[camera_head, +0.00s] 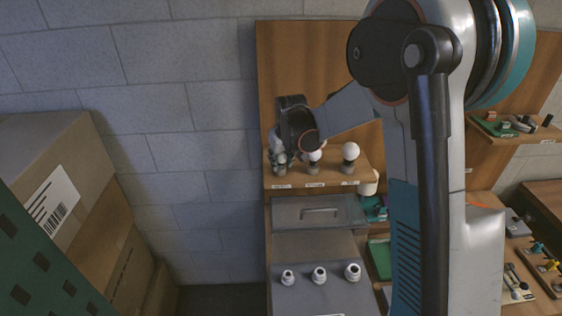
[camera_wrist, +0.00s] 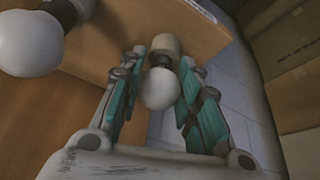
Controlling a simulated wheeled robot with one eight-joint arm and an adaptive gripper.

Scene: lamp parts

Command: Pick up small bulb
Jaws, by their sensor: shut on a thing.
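The small bulb (camera_wrist: 160,90) is white and round and sits between my gripper's teal fingers (camera_wrist: 163,62) in the wrist view. My gripper is shut on it. A pale cylindrical holder (camera_wrist: 166,44) shows just beyond it at the shelf edge; I cannot tell whether the bulb is still seated in it. In the head view my gripper (camera_head: 279,152) is over the left end of the wooden shelf (camera_head: 330,178), and it largely hides the small bulb there.
Two other white bulbs stand to the right on the shelf, the middle one (camera_head: 315,156) and the right one (camera_head: 351,151). A large bulb (camera_wrist: 28,42) is close by in the wrist view. Below is a grey surface (camera_head: 300,300) with three sockets. Cardboard boxes (camera_head: 60,160) stand at left.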

